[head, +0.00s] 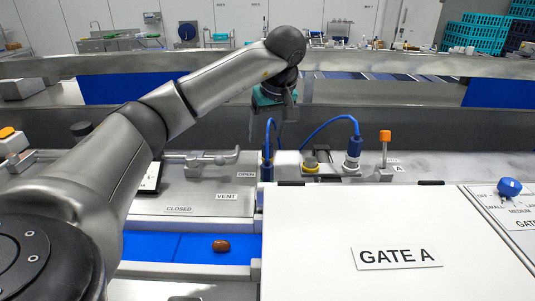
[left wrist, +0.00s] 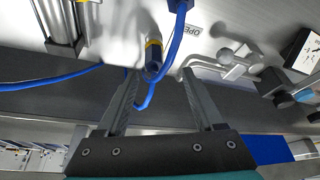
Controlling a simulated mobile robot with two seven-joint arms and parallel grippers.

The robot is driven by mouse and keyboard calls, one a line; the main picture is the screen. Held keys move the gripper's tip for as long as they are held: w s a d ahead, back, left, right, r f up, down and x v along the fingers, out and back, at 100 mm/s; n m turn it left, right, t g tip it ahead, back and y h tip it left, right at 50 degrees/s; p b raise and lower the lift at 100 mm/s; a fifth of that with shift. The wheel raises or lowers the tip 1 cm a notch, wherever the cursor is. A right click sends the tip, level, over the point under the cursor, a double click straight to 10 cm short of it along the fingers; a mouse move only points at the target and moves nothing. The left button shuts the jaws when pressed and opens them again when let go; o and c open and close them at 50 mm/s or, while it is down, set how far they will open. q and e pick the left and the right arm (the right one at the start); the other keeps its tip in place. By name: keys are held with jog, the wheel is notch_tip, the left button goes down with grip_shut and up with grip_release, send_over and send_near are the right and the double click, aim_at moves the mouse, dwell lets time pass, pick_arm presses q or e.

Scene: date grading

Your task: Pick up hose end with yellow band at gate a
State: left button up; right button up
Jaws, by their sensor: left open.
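The hose end with a yellow band (left wrist: 153,52) shows in the left wrist view, just beyond the fingertips and roughly midway between them. In the head view, a blue hose end (head: 267,166) stands near the OPEN label, left of the white gate panel. My left gripper (left wrist: 159,76) is open and empty, with its fingers either side of the line to the banded end. In the head view, my left gripper (head: 281,118) hangs above and behind that end; its fingertips are partly unclear. Whether the fingers touch the hose cannot be told. My right gripper is out of view.
A blue hose connector (head: 352,154) stands to the right, beside a fitting with a yellow ring (head: 310,165) and an orange-topped post (head: 385,140). A metal lever (left wrist: 230,62) is close to the right finger. The white GATE A panel (head: 330,220) lies in front. A date (head: 221,245) lies on the blue belt.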

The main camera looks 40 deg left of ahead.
aim_at(266, 152)
pick_arm(q)
jog(key=x, duration=0.3)
jog(key=shift+w+d+p+x, duration=0.15)
jog(key=shift+p+x, duration=0.2)
jog(key=shift+x, duration=1)
jog(key=shift+w+d+p+x, duration=0.15)
jog(key=shift+p+x, duration=0.15)
jog(key=shift+x, duration=1.05)
jog(key=shift+c, duration=0.3)
grip_shut()
